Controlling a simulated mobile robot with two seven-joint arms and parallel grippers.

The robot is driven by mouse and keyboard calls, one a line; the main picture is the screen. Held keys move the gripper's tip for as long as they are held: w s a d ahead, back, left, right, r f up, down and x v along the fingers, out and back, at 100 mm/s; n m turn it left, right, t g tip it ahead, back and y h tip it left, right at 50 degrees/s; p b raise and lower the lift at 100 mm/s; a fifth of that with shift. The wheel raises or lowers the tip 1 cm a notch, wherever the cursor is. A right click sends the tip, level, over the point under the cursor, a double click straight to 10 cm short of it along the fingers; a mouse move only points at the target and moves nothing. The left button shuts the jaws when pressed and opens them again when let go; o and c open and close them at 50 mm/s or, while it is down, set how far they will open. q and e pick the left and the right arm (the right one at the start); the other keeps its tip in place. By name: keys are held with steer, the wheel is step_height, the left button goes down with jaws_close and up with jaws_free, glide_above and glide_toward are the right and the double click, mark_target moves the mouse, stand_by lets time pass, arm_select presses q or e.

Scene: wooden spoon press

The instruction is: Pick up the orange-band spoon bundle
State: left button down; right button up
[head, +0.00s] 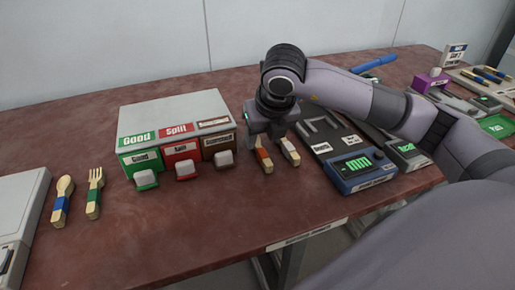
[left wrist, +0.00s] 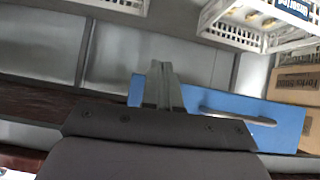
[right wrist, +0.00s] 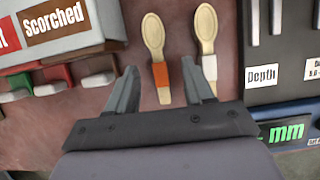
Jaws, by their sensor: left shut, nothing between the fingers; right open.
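The orange-band spoon bundle (head: 264,160) lies on the reddish table in front of my right gripper (head: 268,133), which hides its far end in the head view. My left gripper (left wrist: 161,68) is shut and empty in the left wrist view, away from the table's spoons.
A sorting box (head: 170,105) labelled Good, Split and Scorched stands left of the bundles. A blue depth gauge (head: 360,172) stands to their right. Blue-band and green-band utensils (head: 94,195) lie at left. White baskets (left wrist: 250,25) and a cardboard box (left wrist: 297,85) show in the left wrist view.

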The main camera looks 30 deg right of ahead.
mark_target(259, 147)
steer(key=x, duration=0.4)
steer(key=shift+a+f, duration=0.1)
steer(key=shift+a, duration=0.05)
jaws_close()
